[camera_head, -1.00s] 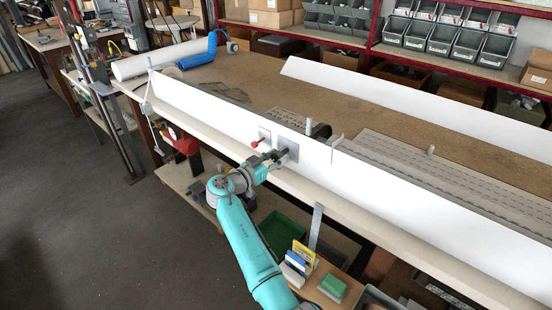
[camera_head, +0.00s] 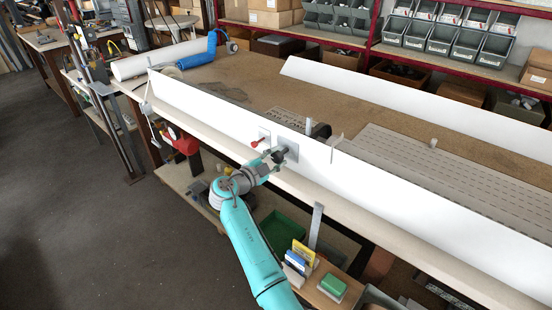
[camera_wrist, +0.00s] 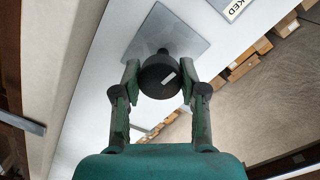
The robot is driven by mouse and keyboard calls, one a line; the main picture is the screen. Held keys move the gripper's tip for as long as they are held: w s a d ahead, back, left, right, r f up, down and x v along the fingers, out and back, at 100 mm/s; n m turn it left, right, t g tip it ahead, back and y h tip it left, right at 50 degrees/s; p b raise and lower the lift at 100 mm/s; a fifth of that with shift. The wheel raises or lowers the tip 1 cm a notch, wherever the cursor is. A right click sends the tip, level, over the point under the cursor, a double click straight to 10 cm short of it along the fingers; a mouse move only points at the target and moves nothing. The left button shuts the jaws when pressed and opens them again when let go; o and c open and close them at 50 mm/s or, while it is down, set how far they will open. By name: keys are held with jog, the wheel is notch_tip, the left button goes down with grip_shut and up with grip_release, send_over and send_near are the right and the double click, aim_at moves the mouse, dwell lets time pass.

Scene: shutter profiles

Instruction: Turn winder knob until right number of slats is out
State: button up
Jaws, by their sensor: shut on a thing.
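The winder knob (camera_wrist: 158,77) is a dark round knob with a small pale mark on its face, in front of a square grey plate (camera_wrist: 178,38). In the head view the plate (camera_head: 288,147) is on the long white panel. My gripper (camera_wrist: 158,84) has a finger on each side of the knob and is shut on it. In the head view my gripper (camera_head: 272,158) reaches the plate from the front. The grey slotted slats (camera_head: 400,160) lie flat on the bench behind the panel, with a small upright peg (camera_head: 433,144). The panel hides their near part.
A red-knobbed lever (camera_head: 256,143) sits on the panel just left of the plate. A thin white upright (camera_head: 335,145) stands right of it. Below the bench are a green tray (camera_head: 284,232) and a shelf with small boxes (camera_head: 334,287). Open floor lies left.

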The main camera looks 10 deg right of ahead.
jog(key=m, duration=0.4)
jog(key=shift+f, duration=0.15)
jog(key=shift+m+t, duration=0.5)
jog(key=shift+m, duration=1.4)
jog(key=o, duration=1.2)
jog(key=shift+c, duration=0.2)
jog(key=v, duration=1.2)
